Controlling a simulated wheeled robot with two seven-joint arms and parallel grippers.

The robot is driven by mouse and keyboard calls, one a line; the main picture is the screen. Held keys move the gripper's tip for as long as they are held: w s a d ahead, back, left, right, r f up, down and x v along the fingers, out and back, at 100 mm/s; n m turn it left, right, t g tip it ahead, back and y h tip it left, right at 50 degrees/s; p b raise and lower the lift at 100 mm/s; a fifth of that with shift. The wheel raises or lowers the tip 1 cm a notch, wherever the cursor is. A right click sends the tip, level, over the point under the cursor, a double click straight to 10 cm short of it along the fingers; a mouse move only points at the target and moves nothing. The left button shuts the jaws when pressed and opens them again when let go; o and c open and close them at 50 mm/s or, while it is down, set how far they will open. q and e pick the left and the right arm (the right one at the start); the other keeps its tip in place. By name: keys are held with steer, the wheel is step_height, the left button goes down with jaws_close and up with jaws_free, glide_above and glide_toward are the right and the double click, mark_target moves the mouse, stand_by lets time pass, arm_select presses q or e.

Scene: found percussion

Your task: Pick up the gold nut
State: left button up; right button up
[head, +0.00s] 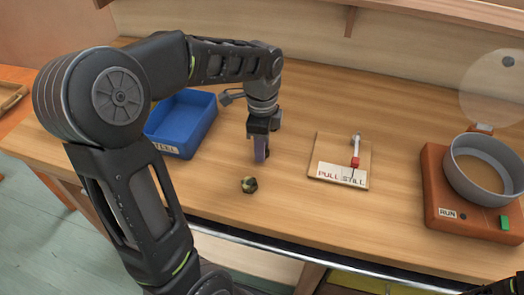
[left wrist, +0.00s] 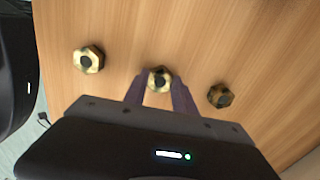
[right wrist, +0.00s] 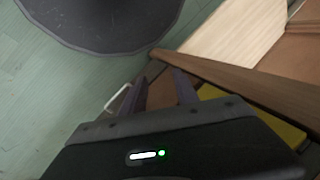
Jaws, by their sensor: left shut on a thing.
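My left gripper (head: 260,158) points down at the table and is shut on a gold nut (left wrist: 159,77) with a dark hole, between its fingertips in the left wrist view. A second gold nut (left wrist: 89,60) lies to the left in that view, apart from the fingers. A darker, brownish-gold nut (left wrist: 220,96) lies to the right. In the head view one nut (head: 249,185) shows in front of the gripper; the held one is mostly hidden by the fingers. My right gripper (right wrist: 160,88) is open and empty, away from the nuts, with floor and furniture below it.
A blue bin (head: 183,122) stands left of the left gripper. A board marked PULL STILL (head: 325,148) with a red-handled lever lies to the right. Farther right is an orange box (head: 440,190) carrying a grey pan (head: 484,177). Bare tabletop lies between.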

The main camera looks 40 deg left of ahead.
arm_select(q)
jaws_close()
step_height(320, 180, up, 10)
stand_by(0.7)
stand_by(0.4)
